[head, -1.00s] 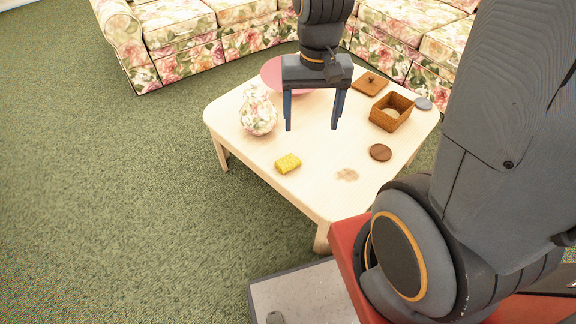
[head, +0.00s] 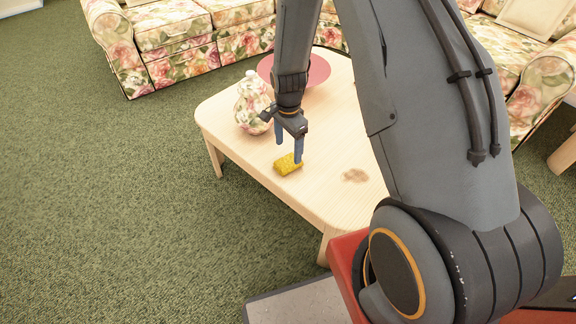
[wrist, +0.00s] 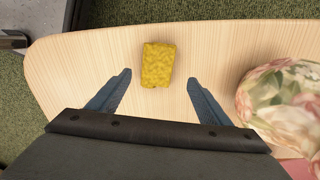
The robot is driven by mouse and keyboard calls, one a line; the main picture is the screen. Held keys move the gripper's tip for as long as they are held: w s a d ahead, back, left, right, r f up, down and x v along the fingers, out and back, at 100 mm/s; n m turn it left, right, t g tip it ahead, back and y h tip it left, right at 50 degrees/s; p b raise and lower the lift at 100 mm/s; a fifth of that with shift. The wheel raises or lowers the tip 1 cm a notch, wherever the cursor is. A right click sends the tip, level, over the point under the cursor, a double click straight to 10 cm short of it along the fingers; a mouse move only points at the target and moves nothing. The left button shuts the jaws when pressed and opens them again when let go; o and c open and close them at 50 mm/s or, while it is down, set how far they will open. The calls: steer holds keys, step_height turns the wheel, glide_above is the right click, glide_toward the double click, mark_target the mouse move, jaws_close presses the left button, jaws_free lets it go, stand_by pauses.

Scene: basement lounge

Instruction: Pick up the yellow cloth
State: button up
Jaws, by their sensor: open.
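The yellow cloth (head: 288,164) is a small folded block lying on the light wooden table (head: 238,139), near its front left edge. My gripper (head: 289,148) is just above it and its fingers point down. In the wrist view the yellow cloth (wrist: 158,65) lies just beyond the fingertips, roughly between their lines. My gripper (wrist: 158,78) is open and empty there, with a blue finger on either side. I cannot tell the exact height of the fingertips above the table.
A floral vase (head: 252,104) stands close to the gripper, and shows at the right in the wrist view (wrist: 285,100). A pink round plate (head: 318,71) lies behind. A brownish stain (head: 355,175) marks the table. A floral sofa (head: 180,40) stands behind.

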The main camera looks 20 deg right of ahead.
mark_target(289, 160)
steer(key=f, duration=0.6)
steer(key=shift+s+f+b, duration=0.2)
steer(key=shift+s+b, duration=0.1)
steer(key=shift+b, duration=0.1)
steer(key=c, duration=1.2)
step_height(289, 160, up, 10)
steer(key=shift+r+p, duration=0.1)
steer(key=shift+p, duration=0.55)
